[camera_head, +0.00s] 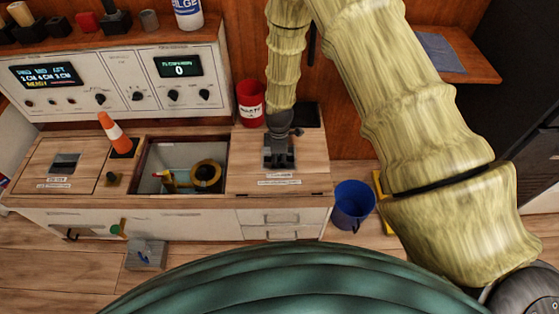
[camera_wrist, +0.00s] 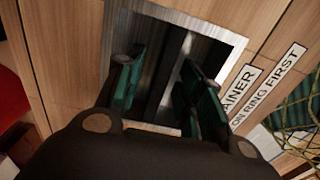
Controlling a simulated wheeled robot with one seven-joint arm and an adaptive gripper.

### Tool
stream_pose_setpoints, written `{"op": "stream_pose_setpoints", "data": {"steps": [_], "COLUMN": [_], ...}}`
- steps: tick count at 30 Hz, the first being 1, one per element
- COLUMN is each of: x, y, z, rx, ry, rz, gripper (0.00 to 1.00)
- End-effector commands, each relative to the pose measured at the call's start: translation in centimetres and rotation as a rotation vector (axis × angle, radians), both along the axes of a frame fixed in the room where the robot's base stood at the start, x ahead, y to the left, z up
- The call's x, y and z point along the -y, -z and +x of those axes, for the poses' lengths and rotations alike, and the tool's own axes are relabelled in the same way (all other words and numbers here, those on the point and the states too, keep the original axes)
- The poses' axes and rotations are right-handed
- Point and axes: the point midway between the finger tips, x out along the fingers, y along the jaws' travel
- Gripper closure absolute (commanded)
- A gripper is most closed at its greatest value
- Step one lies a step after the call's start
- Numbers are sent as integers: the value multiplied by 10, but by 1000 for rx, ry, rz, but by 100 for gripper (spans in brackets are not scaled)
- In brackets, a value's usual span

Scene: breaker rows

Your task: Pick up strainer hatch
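The strainer hatch (camera_head: 300,178) is the wooden panel on the right of the open well in the head view. A metal-framed recess is set in it, and a label partly reading "…AINER … ON RING FIRST" shows beside the recess in the wrist view (camera_wrist: 250,95). My gripper (camera_head: 280,155) points down at the recess. In the wrist view my gripper (camera_wrist: 165,85) is open, its green-padded fingers apart over the recess with a dark bar (camera_wrist: 172,65) between them. I cannot tell whether the fingers touch the bar.
The open well (camera_head: 180,172) holds a yellow ring. Another hatch (camera_head: 50,180) lies further left.

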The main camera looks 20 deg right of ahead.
Motion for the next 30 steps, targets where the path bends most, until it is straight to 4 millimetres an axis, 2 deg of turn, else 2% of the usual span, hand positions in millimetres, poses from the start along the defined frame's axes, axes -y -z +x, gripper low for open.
{"op": "stream_pose_setpoints", "data": {"steps": [1,7,24,30], "x": [0,0,0,0], "y": [0,0,-2,-12], "z": [0,0,1,1], "rx": [0,0,1,3], "ry": [0,0,0,1], "rz": [0,0,0,0], "gripper": [62,99,100,100]}}
